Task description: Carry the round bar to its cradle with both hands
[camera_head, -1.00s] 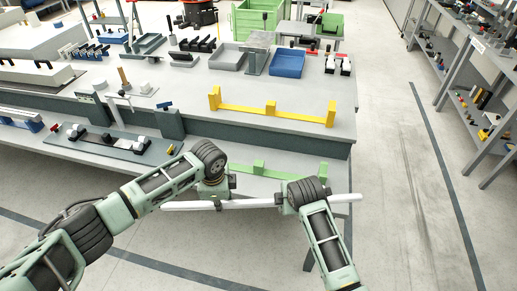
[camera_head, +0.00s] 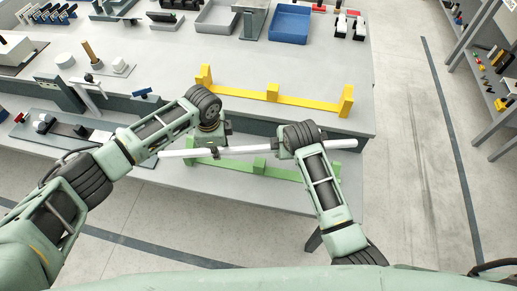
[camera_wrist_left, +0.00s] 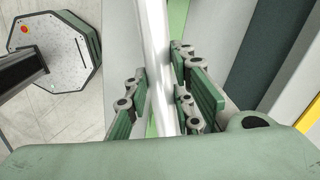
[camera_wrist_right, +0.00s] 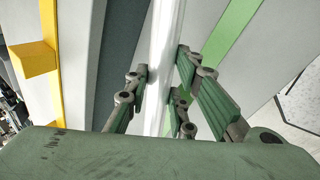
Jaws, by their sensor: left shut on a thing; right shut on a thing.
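The white round bar (camera_head: 250,149) is held level by both grippers. In the head view it lies across the picture, in front of the yellow cradle (camera_head: 310,100) and over the green cradle (camera_head: 232,166). My left gripper (camera_head: 214,147) is shut on the bar left of its middle. My right gripper (camera_head: 284,150) is shut on it right of its middle. The bar runs between the fingers in the left wrist view (camera_wrist_left: 160,70) and in the right wrist view (camera_wrist_right: 161,70). The yellow cradle has several uprights and looks empty. It also shows at the left of the right wrist view (camera_wrist_right: 36,60).
The yellow cradle stands on the upper bench level (camera_head: 190,80); the green one is on the lower front shelf (camera_head: 200,183). A blue bin (camera_head: 290,22) and grey tray (camera_head: 215,17) stand at the back. Shelving (camera_head: 490,70) is at the right, past clear floor.

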